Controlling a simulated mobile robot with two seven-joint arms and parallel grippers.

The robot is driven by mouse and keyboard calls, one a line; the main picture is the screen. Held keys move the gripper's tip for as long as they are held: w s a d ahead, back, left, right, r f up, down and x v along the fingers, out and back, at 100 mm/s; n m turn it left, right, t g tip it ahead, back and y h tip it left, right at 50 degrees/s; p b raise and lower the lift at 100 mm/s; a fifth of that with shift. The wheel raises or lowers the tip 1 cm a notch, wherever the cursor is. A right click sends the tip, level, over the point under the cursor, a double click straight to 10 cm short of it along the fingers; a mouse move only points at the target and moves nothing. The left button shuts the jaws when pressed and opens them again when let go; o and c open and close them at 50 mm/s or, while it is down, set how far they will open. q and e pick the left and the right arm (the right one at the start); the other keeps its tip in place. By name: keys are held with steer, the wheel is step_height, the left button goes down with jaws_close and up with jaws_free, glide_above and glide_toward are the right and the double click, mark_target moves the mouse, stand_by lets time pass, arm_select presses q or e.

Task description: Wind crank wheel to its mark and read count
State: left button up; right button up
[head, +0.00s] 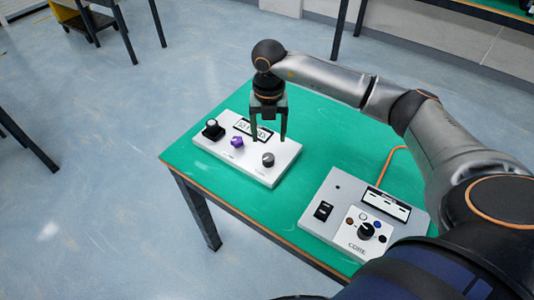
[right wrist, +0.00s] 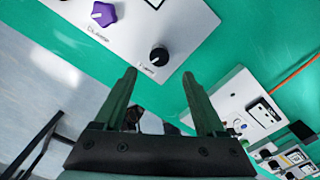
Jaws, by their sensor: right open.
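A white panel box (head: 225,155) lies on the green table, with a black-and-white knob-like part (head: 212,129) at its left, a purple knob (head: 237,142), a dark round knob (head: 268,159) and a small display (head: 247,126) partly hidden behind my gripper. I cannot tell which part is the crank wheel, and its mark and the count are not readable. My right gripper (head: 269,138) is open and points down over the panel's right part. In the right wrist view, the purple knob (right wrist: 103,14) and dark knob (right wrist: 158,57) lie beyond the open, empty fingers (right wrist: 160,75). My left gripper is not in view.
Bare green tabletop (head: 325,150) lies between the two boxes.

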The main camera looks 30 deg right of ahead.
mark_target(268, 157)
step_height(268, 157, down, 9)
steer(key=shift+r, duration=0.2)
steer(key=shift+a, duration=0.1)
jaws_close()
stand_by(0.6)
